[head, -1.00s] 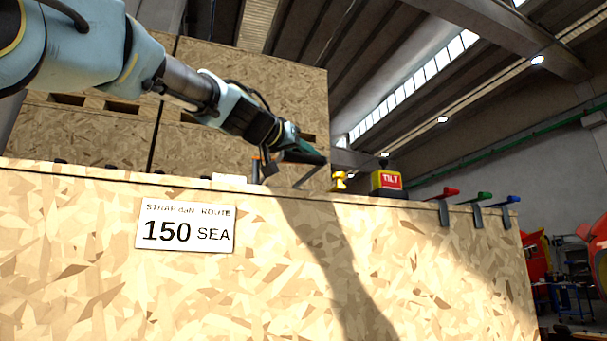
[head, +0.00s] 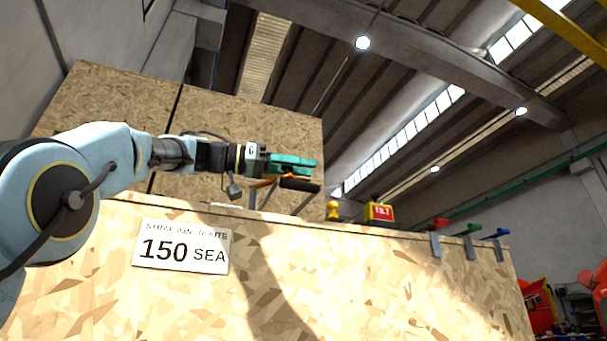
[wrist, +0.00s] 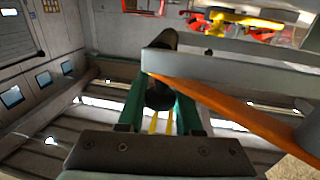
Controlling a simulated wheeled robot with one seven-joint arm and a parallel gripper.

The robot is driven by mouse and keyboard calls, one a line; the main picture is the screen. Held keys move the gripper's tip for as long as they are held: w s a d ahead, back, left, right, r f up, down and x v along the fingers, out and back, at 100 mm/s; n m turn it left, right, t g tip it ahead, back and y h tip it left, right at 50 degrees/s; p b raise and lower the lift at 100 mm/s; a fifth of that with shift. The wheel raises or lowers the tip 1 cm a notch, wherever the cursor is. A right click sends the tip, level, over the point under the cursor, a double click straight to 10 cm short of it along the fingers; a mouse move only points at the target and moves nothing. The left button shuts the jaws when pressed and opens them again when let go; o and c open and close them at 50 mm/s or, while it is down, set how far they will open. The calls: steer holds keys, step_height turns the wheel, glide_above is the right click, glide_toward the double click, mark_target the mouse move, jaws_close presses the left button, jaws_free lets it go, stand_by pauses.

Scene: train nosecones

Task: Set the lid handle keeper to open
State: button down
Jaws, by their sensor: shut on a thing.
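The lid handle stands on top of the wooden crate, with a black grip (head: 300,185), grey legs and an orange bar (head: 264,182). I cannot tell for sure which part is the keeper. My gripper (head: 303,164), with green fingers, points right at the black grip. In the wrist view, the green fingers of my gripper (wrist: 160,100) are on both sides of a dark rounded part (wrist: 160,92), shut on it. A grey bar (wrist: 225,78) and the orange bar (wrist: 225,112) cross to the right, close to the fingers. The exact contact is partly hidden.
The crate front (head: 330,285) bears a "150 SEA" plate (head: 181,247). On its top edge stand a yellow piece (head: 332,211), a TILT box (head: 379,213) and red, green and blue levers (head: 474,228). Tall wooden panels (head: 230,105) stand behind. Open air lies above the handle.

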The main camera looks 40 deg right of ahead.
steer(key=shift+s+a+m+g+y+p, duration=0.25)
steer(key=shift+a+m+g+y+p, duration=0.1)
steer(key=shift+a+m+g+y, duration=0.6)
steer(key=shift+s+a+m+g+y+p, duration=0.3)
steer(key=shift+a+m+g+y, duration=0.45)
steer(key=shift+g, duration=0.4)
steer(key=c, duration=0.6)
jaws_free()
step_height(320, 180, up, 10)
steer(key=p, duration=0.8)
